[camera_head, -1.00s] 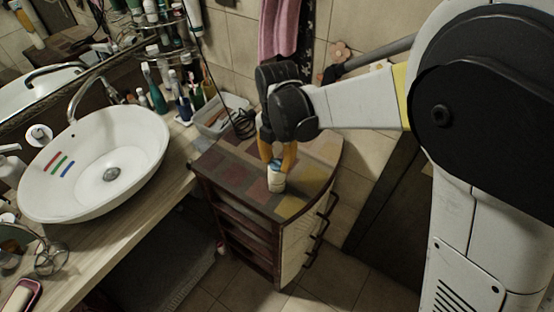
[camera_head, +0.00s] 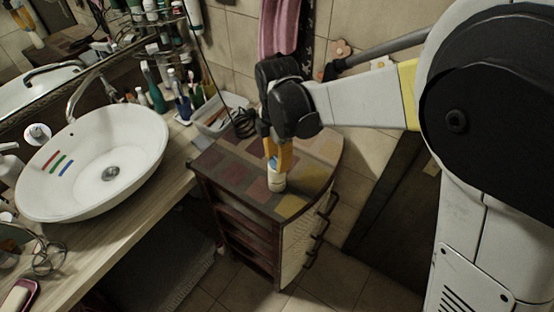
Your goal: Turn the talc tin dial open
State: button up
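The talc tin (camera_head: 277,181) is a small white cylinder with a blue top, the dial (camera_head: 273,163). It stands upright on the patchwork-coloured top of the cabinet (camera_head: 232,178). My gripper (camera_head: 277,160) points down from above, its yellow-orange fingers at the tin's blue top. The fingers are close together and appear shut on the dial, which they partly hide. The dial's exact angle is too small to tell.
A white basin (camera_head: 145,145) with coloured stripes stands on the wooden counter (camera_head: 110,225) at left. The cabinet top around the tin is clear.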

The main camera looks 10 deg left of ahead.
jog(key=m, duration=0.6)
jog(key=shift+b, duration=0.4)
jog(key=m, duration=0.6)
jog(key=shift+m, duration=0.3)
jog(key=o, duration=1.2)
jog(key=shift+o, duration=0.2)
notch_tip(320, 180, up, 12)
